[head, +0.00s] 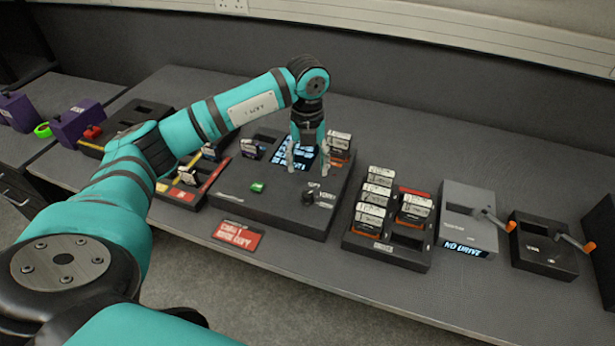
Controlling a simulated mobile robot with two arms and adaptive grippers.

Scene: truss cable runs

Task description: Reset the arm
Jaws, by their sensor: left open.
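My left arm reaches in from the left over the grey bench. Its left gripper (303,160) points down, open, with nothing seen between its fingers. It is above a dark console (270,212) with a lit screen (296,146), a green button and a dark knob (308,197). The fingertips overlap the screen in the view; I cannot tell the gap below them. My right gripper is not in view.
Right of the console stand a rack (390,254) of white-labelled cartridges, a grey box (467,198) and a black box (540,262), both with orange-tipped levers. A red sign (237,236) is at the front edge. Purple blocks (75,122) stand at the left.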

